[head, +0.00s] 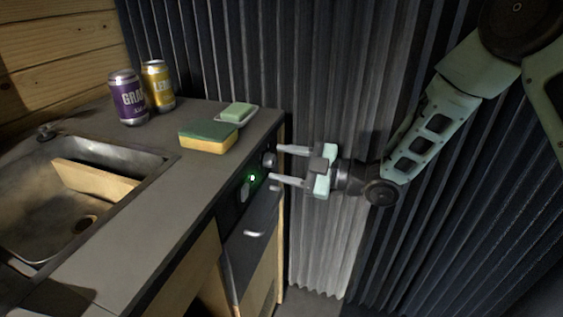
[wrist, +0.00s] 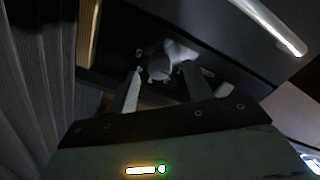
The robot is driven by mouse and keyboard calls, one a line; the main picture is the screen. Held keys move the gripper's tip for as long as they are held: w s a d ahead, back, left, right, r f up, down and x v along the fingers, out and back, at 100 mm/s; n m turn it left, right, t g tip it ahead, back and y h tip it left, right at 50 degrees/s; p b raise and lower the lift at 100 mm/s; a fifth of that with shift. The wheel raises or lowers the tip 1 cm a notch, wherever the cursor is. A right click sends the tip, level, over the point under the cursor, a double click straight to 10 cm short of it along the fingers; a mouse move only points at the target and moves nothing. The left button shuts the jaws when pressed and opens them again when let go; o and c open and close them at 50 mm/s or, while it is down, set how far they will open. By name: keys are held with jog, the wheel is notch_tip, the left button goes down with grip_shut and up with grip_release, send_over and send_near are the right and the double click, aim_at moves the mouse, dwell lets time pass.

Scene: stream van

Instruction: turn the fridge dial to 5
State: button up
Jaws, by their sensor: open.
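The fridge dial (head: 268,160) is a small grey knob near the right end of the dark control panel under the counter. My gripper (head: 274,164) is open, with one finger above the dial and the other below it in the head view. In the wrist view the pale dial (wrist: 165,62) lies between the tips of my open gripper (wrist: 162,74). I cannot tell whether the fingers touch it.
A green light (head: 252,178) and a grey knob or switch (head: 244,192) are left of the dial. The fridge door handle (head: 255,234) is below. A sponge (head: 208,137), soap dish (head: 237,114), purple can (head: 128,97) and yellow can (head: 157,86) stand on the counter. Corrugated wall (head: 335,245) is close by.

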jog(key=shift+w+a, duration=0.15)
jog(key=shift+a, duration=0.4)
jog(key=c, duration=1)
